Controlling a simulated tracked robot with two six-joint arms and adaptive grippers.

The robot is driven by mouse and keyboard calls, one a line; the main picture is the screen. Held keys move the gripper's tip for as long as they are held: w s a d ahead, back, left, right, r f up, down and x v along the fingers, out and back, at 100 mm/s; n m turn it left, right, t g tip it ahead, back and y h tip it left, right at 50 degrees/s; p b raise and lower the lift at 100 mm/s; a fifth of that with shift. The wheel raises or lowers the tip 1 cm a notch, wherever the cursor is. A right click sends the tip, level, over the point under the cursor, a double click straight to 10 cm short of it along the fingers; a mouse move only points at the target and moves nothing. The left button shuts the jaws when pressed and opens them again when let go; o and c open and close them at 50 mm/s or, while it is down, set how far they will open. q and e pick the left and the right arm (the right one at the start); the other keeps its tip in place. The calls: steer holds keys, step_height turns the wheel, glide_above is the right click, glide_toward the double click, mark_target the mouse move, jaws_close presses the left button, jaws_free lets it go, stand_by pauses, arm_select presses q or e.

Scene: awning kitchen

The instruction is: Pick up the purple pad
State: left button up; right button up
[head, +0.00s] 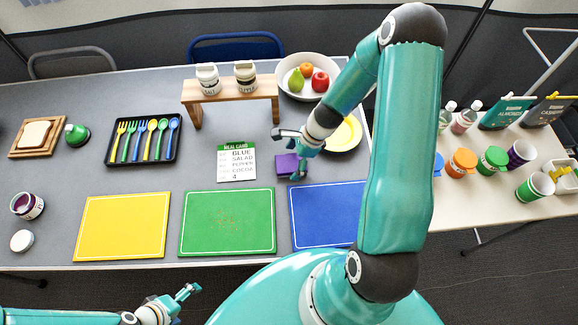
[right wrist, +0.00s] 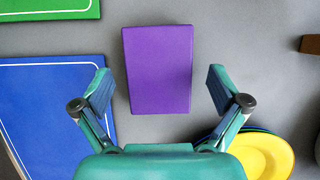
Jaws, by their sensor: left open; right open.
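The purple pad (head: 286,164) is a small block on the grey table, just above the blue mat in the head view. In the right wrist view the purple pad (right wrist: 158,68) lies between and ahead of the open fingers. My right gripper (head: 291,154) is over the pad and hides part of it in the head view. In the right wrist view my right gripper (right wrist: 160,88) is open and empty, with a finger to each side of the pad, apart from it. My left gripper (head: 184,294) is open and empty in front of the table's near edge.
The blue mat (head: 318,212) lies close to the pad. A wooden stand (head: 229,93) with two jars is behind. The green mat (head: 227,222) lies left.

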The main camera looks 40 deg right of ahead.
mark_target(292, 162)
steer(key=shift+w+a+f, duration=0.1)
steer(key=shift+f, duration=0.15)
steer(key=c, duration=1.2)
steer(key=shift+r, duration=0.1)
steer(key=shift+r+p, duration=0.4)
steer(key=shift+r, duration=0.3)
step_height(292, 162, up, 7)
steer(key=p, duration=0.2)
steer(key=shift+p, duration=0.35)
step_height(292, 162, up, 12)
steer(key=shift+f+p, duration=0.2)
steer(key=shift+p, duration=0.2)
